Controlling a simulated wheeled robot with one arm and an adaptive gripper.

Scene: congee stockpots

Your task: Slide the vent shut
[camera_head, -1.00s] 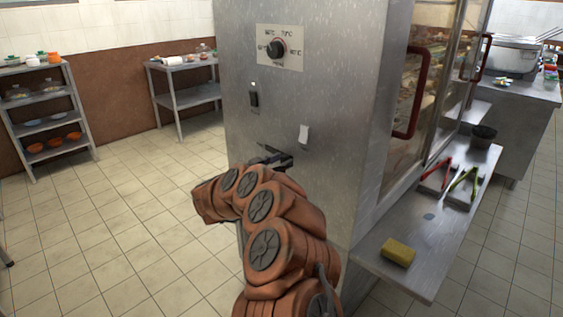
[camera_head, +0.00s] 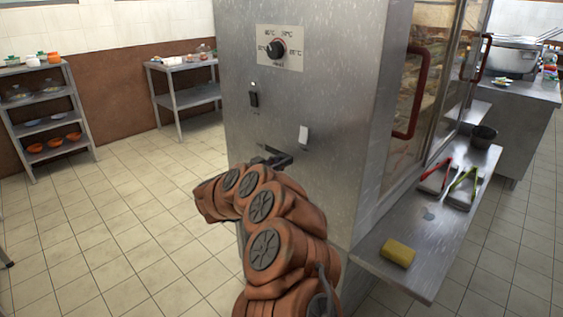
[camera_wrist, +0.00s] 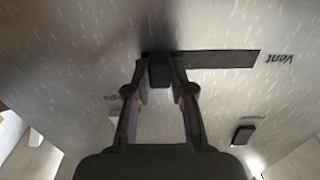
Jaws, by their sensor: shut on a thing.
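The vent slider is on the flat steel side of the tall cabinet (camera_head: 325,85). In the wrist view, a long dark slot (camera_wrist: 222,59) runs beside an upside-down "Vent" label (camera_wrist: 280,58). A small dark block-shaped knob (camera_wrist: 159,75) sits at the slot's end farther from the label. My gripper (camera_wrist: 160,66) has a finger on each side of the knob and is shut on it. In the head view, my gripper (camera_head: 277,158) is against the panel below the switches, and my arm hides part of the slot area.
Above my gripper are a dial (camera_head: 276,48), a black switch (camera_head: 253,94) and a white switch (camera_head: 303,134). A steel side shelf (camera_head: 400,275) at right holds a yellow sponge (camera_head: 398,252), red tongs (camera_head: 437,177) and green tongs (camera_head: 463,186).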

